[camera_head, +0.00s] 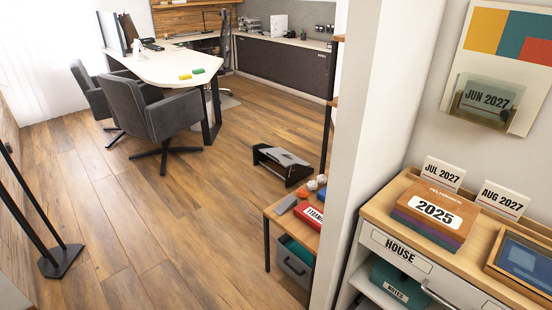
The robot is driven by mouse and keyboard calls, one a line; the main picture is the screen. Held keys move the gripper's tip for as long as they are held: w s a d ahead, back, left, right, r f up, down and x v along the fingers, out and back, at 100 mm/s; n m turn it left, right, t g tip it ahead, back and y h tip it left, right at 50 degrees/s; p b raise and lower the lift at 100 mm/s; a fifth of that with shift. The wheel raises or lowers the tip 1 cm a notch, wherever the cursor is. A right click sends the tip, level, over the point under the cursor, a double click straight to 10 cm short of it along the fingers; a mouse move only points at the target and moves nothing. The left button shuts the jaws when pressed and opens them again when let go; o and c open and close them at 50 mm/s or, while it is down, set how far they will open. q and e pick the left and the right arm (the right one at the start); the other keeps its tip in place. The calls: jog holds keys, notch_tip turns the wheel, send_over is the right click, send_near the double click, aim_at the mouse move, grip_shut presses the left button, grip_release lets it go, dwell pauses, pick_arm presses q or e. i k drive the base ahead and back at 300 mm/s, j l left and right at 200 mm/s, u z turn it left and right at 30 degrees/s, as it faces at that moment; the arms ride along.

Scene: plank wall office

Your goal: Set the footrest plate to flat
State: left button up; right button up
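A small dark footrest (282,163) stands on the wooden floor in the middle of the room, left of the white wall edge. It has a grey-black plate (285,157) on top and a dark base with light trim at its sides. The plate looks tilted, but it is too small in this view to tell the angle exactly. Neither of my grippers shows in the head view. Nothing visible touches the footrest.
A low wooden shelf (276,213) stands in front of the footrest. A white wall end (353,150) and a drawer cabinet (390,222) block the right. Grey chairs (175,118) and a white desk (170,66) stand behind; a black stand (62,261) is left. The middle floor is clear.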

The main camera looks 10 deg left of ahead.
aim_at(285, 158)
jog(key=i+j+u, duration=0.35)
jog(key=i+u, duration=0.15)
jog(key=i+j+u, duration=0.1)
jog(key=i+u, duration=0.35)
jog(key=i, duration=0.15)
jog(key=i+l+u, duration=0.1)
jog(key=i+u, duration=0.4)
jog(key=i+z, duration=0.15)
jog(key=i, duration=0.35)
jog(key=i+z, duration=0.15)
jog(key=i, duration=0.3)
jog(key=i+j+z, duration=0.1)
jog(key=i, duration=0.4)
jog(key=i+j+z, duration=0.15)
jog(key=i, duration=0.3)
